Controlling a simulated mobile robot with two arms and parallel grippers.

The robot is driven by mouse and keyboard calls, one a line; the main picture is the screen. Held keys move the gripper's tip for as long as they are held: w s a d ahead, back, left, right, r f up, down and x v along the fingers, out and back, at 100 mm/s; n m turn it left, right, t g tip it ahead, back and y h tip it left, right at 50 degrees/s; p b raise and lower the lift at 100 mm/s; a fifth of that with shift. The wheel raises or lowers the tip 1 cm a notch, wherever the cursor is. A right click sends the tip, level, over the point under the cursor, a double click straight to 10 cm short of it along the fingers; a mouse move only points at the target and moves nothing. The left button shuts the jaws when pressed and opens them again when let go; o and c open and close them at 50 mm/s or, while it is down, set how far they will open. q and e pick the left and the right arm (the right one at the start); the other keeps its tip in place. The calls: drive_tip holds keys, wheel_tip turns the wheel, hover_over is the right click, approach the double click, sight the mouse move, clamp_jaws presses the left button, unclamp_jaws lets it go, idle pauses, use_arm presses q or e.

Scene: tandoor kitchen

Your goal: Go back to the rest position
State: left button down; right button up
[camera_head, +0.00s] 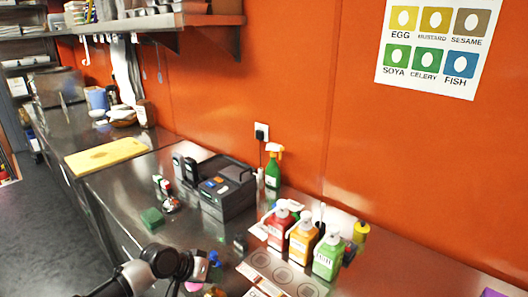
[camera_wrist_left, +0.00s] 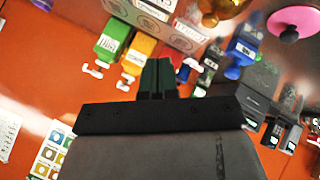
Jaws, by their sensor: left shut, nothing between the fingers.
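My left arm comes in at the bottom left of the head view, over the front of the steel counter (camera_head: 120,190). In the left wrist view my left gripper (camera_wrist_left: 158,64) is shut, its two dark fingers together with nothing between them. In the head view its fingertips cannot be made out clearly. My right gripper is in neither view.
Red (camera_head: 278,226), orange (camera_head: 302,240) and green (camera_head: 327,259) bottles stand on the counter to the right of my arm. A dark grey machine (camera_head: 226,190) stands behind it. A green block (camera_head: 152,217) and a yellow board (camera_head: 107,156) lie farther left.

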use_arm(q)
drive_tip(key=s+d+f+m+g, duration=0.15)
drive_tip(key=s+d, duration=0.25)
drive_tip(key=s, duration=0.4)
drive_tip(key=s+d+f+m, duration=0.2)
drive_tip(key=s+d+f, duration=0.15)
drive_tip(key=s, duration=0.45)
drive_tip(key=s+a+r+n+y, duration=0.1)
drive_tip(key=s+a+n+y, duration=0.1)
drive_tip(key=s+a+y, duration=0.35)
drive_tip(key=s+a+r+n+y, duration=0.1)
drive_tip(key=s+a+n+y, duration=0.15)
drive_tip(key=s+a, duration=0.6)
drive_tip(key=s+d+f+b, duration=0.1)
drive_tip(key=s+f, duration=0.1)
drive_tip(key=f, duration=1.2)
drive_tip(key=s+d+f+b, duration=0.1)
drive_tip(key=s+f+b, duration=0.1)
drive_tip(key=f, duration=1.3)
drive_tip(key=s+a+f+g+b, duration=0.1)
drive_tip(key=s+a+f+g, duration=0.1)
drive_tip(key=s+f, duration=1.3)
wheel_tip(320, 180, down, 3)
drive_tip(key=shift+s+a+r+b, duration=0.1)
drive_tip(key=shift+s+a+b, duration=0.25)
drive_tip(key=shift+a, duration=0.2)
